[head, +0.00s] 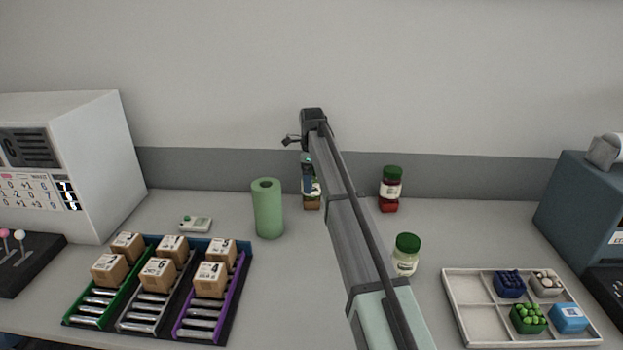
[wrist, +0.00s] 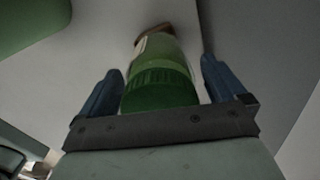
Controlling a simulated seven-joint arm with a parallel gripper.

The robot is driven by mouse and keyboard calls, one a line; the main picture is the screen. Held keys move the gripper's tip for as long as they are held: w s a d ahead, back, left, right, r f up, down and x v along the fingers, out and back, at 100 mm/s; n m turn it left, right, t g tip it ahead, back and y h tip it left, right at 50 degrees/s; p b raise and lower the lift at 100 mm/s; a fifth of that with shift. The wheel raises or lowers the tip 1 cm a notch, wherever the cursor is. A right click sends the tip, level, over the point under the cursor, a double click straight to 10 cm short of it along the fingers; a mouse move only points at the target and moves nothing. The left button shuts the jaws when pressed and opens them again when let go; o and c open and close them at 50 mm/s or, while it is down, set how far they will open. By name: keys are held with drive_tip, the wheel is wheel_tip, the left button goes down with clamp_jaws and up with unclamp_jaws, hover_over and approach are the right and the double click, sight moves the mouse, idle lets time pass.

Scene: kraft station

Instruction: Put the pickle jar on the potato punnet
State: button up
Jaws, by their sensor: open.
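My gripper (head: 308,172) reaches to the back of the counter, partly hidden by my arm. A jar (head: 312,203) with a pale label and brownish base stands there, its upper part covered by the gripper. In the wrist view, a jar with a green lid (wrist: 160,92) lies between my open fingers (wrist: 160,82), with small gaps on both sides. Its label is too small to read, so I cannot confirm it is the pickle jar. A whitish punnet (head: 547,285) with beige round lumps, seemingly the potato punnet, sits in the tray's back right.
A red jar (head: 390,190) and a pale green-lidded jar (head: 405,256) stand right of my arm. A green roll (head: 268,209) stands left of the gripper. The divided tray (head: 468,303) also holds blue and green punnets and a blue box. Parcel racks (head: 151,312) lie front left.

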drive_tip(key=shift+r, duration=0.1)
wheel_tip(320, 180, up, 12)
drive_tip(key=shift+r, duration=0.1)
idle(0.4)
